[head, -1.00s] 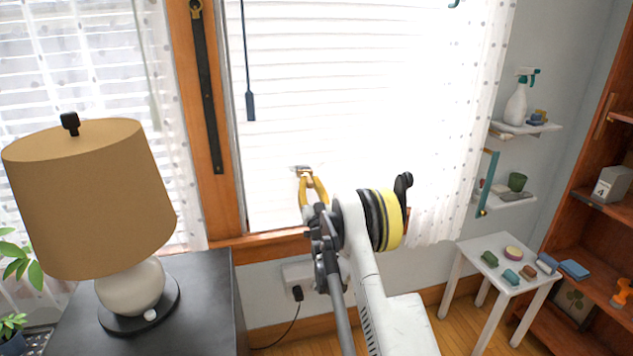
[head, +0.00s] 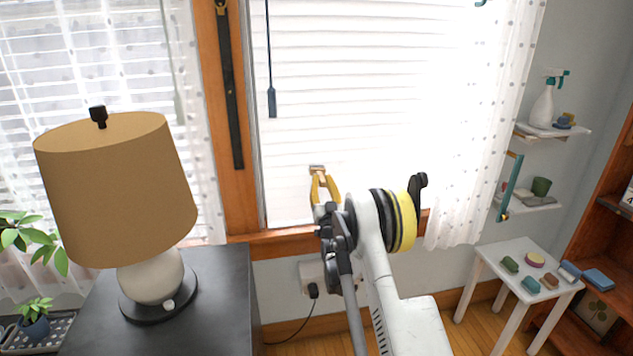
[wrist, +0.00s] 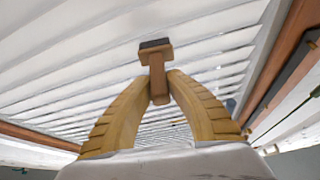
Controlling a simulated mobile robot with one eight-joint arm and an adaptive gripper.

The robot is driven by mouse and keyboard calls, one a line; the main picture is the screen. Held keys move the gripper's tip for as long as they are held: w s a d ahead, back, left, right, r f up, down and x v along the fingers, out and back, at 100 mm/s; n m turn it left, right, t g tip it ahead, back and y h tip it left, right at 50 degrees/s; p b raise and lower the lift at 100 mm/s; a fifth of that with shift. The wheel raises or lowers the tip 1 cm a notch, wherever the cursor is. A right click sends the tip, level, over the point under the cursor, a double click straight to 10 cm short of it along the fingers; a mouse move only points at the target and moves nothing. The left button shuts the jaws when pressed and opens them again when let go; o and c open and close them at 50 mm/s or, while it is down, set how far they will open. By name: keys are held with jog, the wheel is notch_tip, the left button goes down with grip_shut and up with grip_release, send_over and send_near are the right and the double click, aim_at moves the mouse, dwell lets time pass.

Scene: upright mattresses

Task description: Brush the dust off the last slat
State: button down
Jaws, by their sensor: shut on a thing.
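My gripper (head: 325,191) is at the lower left part of the white window blind (head: 350,100). Its yellow fingers are shut on a small wooden-handled brush (wrist: 157,70), which has a dark top face. The brush also shows in the head view (head: 317,169), just above the fingertips. In the wrist view the blind's slats (wrist: 70,60) spread behind the brush. I cannot tell whether the brush touches a slat. The lowest slats are partly hidden behind my arm, and no dust can be made out in the bright light.
A lamp with a tan shade (head: 115,190) stands on a dark cabinet (head: 215,300) to the left. A small white table (head: 512,258) with several sponges or blocks is at the right. Wall shelves (head: 540,200) hold a spray bottle (head: 543,105). A dark wand (head: 271,100) hangs before the blind.

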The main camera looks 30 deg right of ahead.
jog(key=s+d, duration=0.2)
jog(key=d, duration=0.8)
jog(key=shift+s, duration=0.4)
jog(key=w+a, duration=0.3)
jog(key=a, duration=0.9)
jog(key=shift+w, duration=0.2)
jog(key=shift+d, duration=0.1)
dwell(0.3)
jog(key=s+d, duration=0.3)
jog(key=d, duration=0.8)
jog(key=shift+s+d, duration=0.2)
jog(key=shift+d, duration=0.2)
jog(key=shift+a, duration=0.1)
jog(key=w+a, duration=0.3)
jog(key=a, duration=0.8)
jog(key=shift+w+a, duration=0.2)
jog(key=shift+a, duration=0.2)
dwell(0.6)
